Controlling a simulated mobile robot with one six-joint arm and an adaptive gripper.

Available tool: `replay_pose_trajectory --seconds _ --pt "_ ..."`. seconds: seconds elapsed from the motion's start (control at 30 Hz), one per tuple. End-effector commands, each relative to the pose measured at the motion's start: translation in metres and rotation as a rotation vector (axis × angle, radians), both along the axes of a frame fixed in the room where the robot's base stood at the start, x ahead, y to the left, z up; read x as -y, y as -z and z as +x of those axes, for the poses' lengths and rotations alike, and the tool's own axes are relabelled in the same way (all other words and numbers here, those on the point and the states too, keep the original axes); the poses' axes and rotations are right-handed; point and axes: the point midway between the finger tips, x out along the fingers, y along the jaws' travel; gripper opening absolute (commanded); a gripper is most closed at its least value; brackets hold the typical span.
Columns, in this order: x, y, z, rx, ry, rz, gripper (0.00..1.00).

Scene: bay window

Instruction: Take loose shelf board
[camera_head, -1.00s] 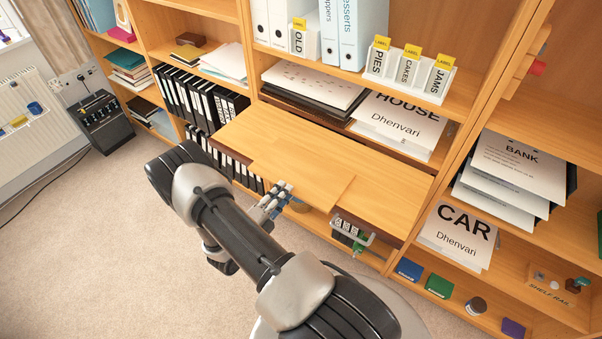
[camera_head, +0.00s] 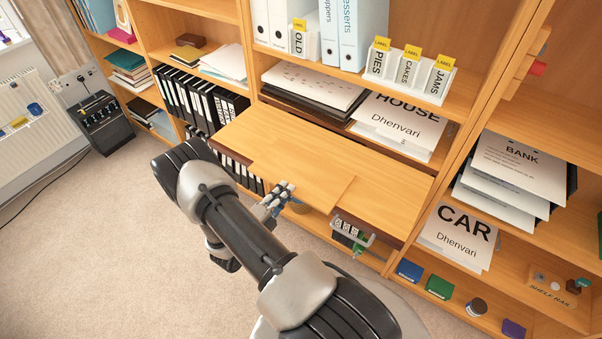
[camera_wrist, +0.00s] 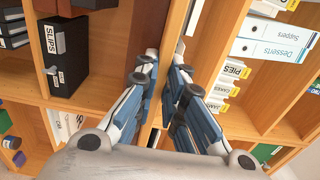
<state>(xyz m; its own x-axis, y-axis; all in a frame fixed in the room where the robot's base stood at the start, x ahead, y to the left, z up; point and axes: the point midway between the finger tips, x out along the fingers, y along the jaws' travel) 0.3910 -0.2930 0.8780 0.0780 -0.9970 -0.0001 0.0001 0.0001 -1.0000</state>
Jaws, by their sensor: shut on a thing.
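The loose shelf board (camera_head: 308,178) is a flat, light wooden panel. In the head view it lies on a wider wooden surface (camera_head: 385,195) of the bookcase, and its front edge sticks out over the edge of that surface. My gripper (camera_head: 275,200) is at the board's front left edge, shut on it. In the wrist view my gripper (camera_wrist: 168,80) shows its two blue-grey fingers close together, on either side of a thin wooden edge. My forearm hides part of the area left of the board.
Black binders (camera_head: 200,98) stand to the left. Papers marked HOUSE (camera_head: 400,125) lie behind the board. A grey holder with number wheels (camera_head: 352,232) hangs just below its right side. Papers marked CAR (camera_head: 458,235) are at right. Carpet (camera_head: 110,230) is clear at front left.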

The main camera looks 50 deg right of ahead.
Motion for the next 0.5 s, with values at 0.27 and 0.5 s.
replay_pose_trajectory --seconds 0.27,0.5 --pt "0.0 -0.0013 0.0003 0.001 0.0 -0.002 0.0" --pt "0.0 -0.0056 0.0004 0.001 0.0 -0.002 0.0"
